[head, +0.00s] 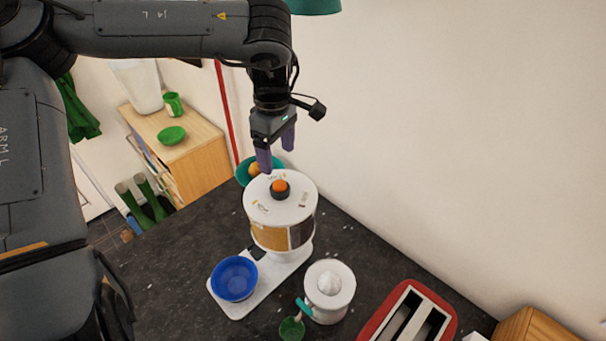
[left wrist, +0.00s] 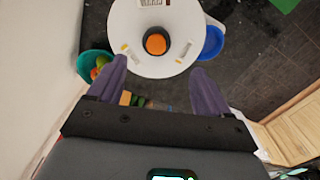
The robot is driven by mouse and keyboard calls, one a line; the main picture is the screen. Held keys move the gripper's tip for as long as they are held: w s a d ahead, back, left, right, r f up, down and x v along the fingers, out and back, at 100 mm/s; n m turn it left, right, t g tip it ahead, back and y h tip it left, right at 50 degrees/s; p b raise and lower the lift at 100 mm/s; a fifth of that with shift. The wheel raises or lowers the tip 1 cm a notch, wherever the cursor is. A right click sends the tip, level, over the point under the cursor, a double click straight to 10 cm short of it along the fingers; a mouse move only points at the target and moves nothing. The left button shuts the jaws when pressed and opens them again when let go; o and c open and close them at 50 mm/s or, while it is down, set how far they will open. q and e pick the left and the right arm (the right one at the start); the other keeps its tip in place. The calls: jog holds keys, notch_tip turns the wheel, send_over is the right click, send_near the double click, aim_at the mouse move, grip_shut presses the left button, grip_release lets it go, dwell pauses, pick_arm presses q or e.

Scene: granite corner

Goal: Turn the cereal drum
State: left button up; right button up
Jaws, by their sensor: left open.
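The cereal drum (head: 270,236) is a white cylinder with brown and tan side panels, standing on a white base on the dark counter. Its round white top carries an orange-capped black knob (head: 280,188), with small labels around it. In the left wrist view the knob (left wrist: 155,44) shows ahead of and between my fingers. My left gripper (head: 277,155) is open and empty, above the back of the drum top, pointing down. A blue bowl (head: 234,279) sits on the front of the base. My right gripper is not in view.
A teal bowl with fruit (head: 244,172) stands behind the drum. A white juicer (head: 330,290) with a green cup (head: 291,329) and a red toaster (head: 411,316) stand at the front right. The wall is close at right.

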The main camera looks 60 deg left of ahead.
aim_at(282, 184)
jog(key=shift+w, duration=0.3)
pick_arm(q)
jog(key=shift+w+f, duration=0.35)
jog(key=shift+w, duration=0.05)
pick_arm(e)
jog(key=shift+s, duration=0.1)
pick_arm(q)
jog(key=f+p, duration=0.1)
jog(key=f, duration=0.7)
jog(key=shift+s+f+p, duration=0.2)
jog(key=shift+p, duration=0.15)
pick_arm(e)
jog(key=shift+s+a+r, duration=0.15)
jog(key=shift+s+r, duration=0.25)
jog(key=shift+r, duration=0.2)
pick_arm(q)
jog(key=shift+f, duration=0.8)
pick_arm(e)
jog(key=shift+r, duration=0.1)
pick_arm(q)
grip_shut()
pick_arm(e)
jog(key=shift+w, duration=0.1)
